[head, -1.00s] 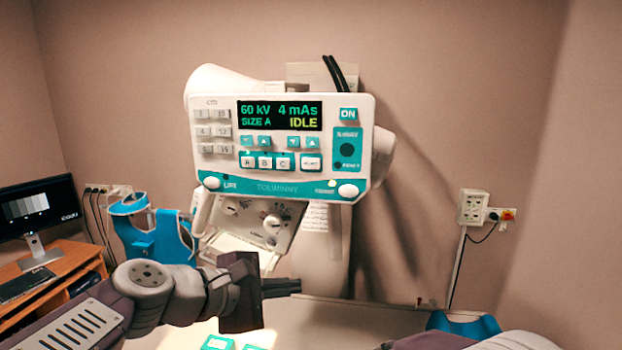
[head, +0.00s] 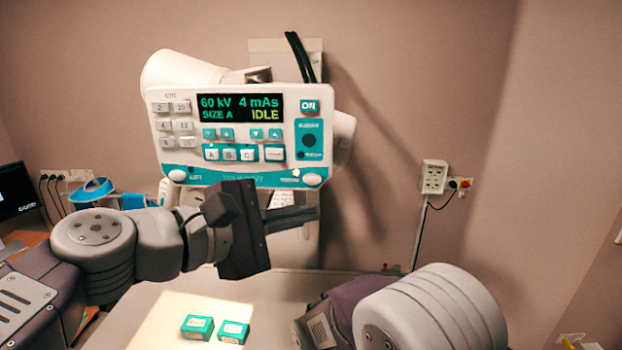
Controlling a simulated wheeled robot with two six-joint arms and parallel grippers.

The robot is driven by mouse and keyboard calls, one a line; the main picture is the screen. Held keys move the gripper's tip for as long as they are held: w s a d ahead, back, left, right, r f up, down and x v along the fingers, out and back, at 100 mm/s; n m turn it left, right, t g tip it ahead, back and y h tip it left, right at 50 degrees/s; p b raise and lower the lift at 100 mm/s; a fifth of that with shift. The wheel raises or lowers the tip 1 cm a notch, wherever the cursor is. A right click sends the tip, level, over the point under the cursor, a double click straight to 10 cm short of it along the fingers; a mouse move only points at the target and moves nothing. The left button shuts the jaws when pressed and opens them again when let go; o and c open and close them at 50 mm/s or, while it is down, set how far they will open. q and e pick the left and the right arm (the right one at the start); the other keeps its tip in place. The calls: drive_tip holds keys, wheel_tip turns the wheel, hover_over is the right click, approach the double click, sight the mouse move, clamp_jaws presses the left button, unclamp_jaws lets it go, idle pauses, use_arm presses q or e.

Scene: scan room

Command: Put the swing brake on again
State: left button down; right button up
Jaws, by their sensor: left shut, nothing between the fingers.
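A white and teal control panel (head: 240,130) hangs ahead, its screen reading 60 kV, 4 mAs, SIZE A, IDLE. Two white round knobs sit on its lower band, a left knob (head: 178,176) and a right knob (head: 313,181). Their labels are too small to read surely, so I cannot tell which one is the swing brake. A small pale light (head: 296,173) shows beside the right knob. My left gripper (head: 312,216) is shut and empty, pointing right, just below the right knob in the picture. My right gripper is out of view.
A pale table (head: 310,282) lies below, with two small teal boxes (head: 197,327) (head: 233,331) in a lit patch. A wall socket (head: 433,177) is at the right. A blue apron (head: 92,191) and a monitor (head: 17,190) stand at the left.

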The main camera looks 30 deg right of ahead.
sight(312, 179)
use_arm(q)
drive_tip(key=shift+w+d+p, duration=0.5)
drive_tip(key=shift+w+d, duration=0.25)
drive_tip(key=shift+w, duration=0.45)
drive_tip(key=shift+w+d+p, duration=0.5)
drive_tip(key=shift+w+d, duration=0.25)
drive_tip(key=shift+w, duration=0.45)
drive_tip(key=shift+w+d+p, duration=0.5)
drive_tip(key=shift+w+d, duration=0.25)
drive_tip(key=shift+w, duration=0.45)
drive_tip(key=shift+w, duration=0.15)
drive_tip(key=shift+w+d, duration=0.2)
drive_tip(key=shift+w, duration=0.05)
